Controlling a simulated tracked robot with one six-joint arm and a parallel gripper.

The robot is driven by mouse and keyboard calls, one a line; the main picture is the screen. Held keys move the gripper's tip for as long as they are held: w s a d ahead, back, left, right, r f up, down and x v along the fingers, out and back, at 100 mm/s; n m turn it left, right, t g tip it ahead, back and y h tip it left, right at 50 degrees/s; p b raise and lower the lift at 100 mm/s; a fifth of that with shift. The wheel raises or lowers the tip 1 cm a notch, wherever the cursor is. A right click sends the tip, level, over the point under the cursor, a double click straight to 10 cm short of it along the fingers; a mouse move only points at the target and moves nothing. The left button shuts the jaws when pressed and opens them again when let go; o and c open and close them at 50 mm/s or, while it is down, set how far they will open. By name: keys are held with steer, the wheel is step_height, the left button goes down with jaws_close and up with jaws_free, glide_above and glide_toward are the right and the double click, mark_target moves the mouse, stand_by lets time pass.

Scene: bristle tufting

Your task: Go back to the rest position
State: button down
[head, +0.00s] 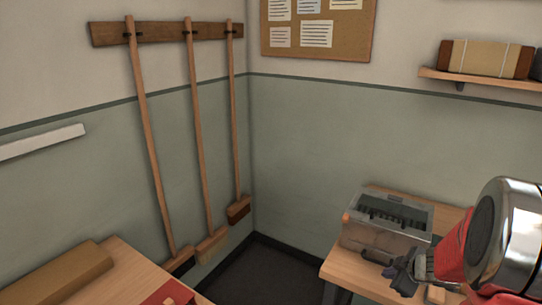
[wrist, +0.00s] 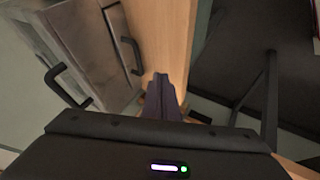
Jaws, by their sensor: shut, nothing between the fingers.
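My gripper (head: 392,272) is at the lower right of the head view, beside the front of a grey metal box with a slotted top (head: 388,222) on the right-hand wooden table. In the wrist view, the dark fingers of my gripper (wrist: 164,92) are together, with nothing seen between them. The box, with black handles (wrist: 92,38), is to their left. I cannot tell from these views whether the fingers touch the box.
The right-hand table (head: 338,268) has a small pale block (head: 436,294) near my gripper. A left table (head: 122,262) holds a long brown block (head: 58,272) and a red item (head: 160,296). Brooms (head: 192,120) hang on the wall. Dark floor lies between the tables.

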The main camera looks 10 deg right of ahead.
steer(key=s+d+r+m+g+h, duration=0.3)
steer(key=s+d+m+h, duration=0.3)
steer(key=s+d, duration=0.15)
steer(key=s+a+r+m+g, duration=0.1)
steer(key=s+a+r+m, duration=0.2)
steer(key=s+a, duration=0.1)
steer(key=s+a+r+y, duration=0.2)
steer(key=s+a+r, duration=0.2)
steer(key=a, duration=0.6)
steer(key=s+a+r+t+y, duration=0.1)
steer(key=s+a+r, duration=0.3)
steer(key=a, duration=0.6)
steer(key=s+a+r+y, duration=0.3)
steer(key=s+a+r, duration=0.1)
steer(key=a, duration=0.6)
steer(key=shift+a+r+t, duration=0.3)
steer(key=shift+r+t, duration=0.1)
